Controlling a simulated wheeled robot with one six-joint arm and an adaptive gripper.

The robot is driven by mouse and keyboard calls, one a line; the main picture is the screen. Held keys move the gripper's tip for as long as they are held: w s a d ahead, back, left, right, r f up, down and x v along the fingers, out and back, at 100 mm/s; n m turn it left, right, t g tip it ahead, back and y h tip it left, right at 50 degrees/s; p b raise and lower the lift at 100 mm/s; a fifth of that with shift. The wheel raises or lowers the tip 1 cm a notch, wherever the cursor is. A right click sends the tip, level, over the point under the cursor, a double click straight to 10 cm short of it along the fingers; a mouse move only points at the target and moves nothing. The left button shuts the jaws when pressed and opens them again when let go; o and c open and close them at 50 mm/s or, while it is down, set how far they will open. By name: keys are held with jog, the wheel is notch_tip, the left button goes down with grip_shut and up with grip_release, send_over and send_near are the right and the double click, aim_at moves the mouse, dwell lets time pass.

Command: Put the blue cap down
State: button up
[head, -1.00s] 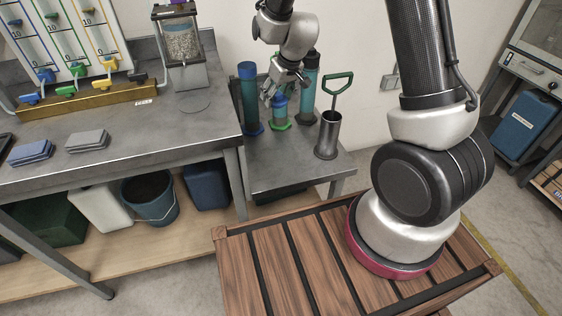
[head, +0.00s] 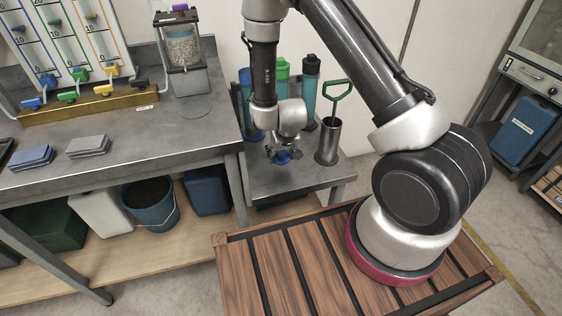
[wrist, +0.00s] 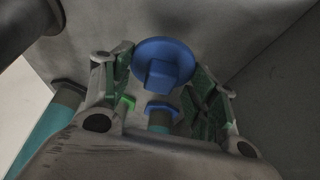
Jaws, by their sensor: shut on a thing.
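The blue cap (wrist: 167,64) is a round disc with a block-shaped knob. In the wrist view it sits between my two fingertips, knob toward the camera. My gripper (head: 281,156) is shut on it, pointing down over the front of the small grey side table (head: 300,180).
Behind my gripper stand a blue-topped tube (head: 245,80), a green-capped tube (head: 282,68) and a black-capped teal tube (head: 310,85). A metal cup (head: 328,142) with a green-handled tool (head: 338,89) stands close right. The table's front is clear.

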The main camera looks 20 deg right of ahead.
aim_at(282, 158)
jog(key=shift+f, duration=2)
jog(key=o, duration=1)
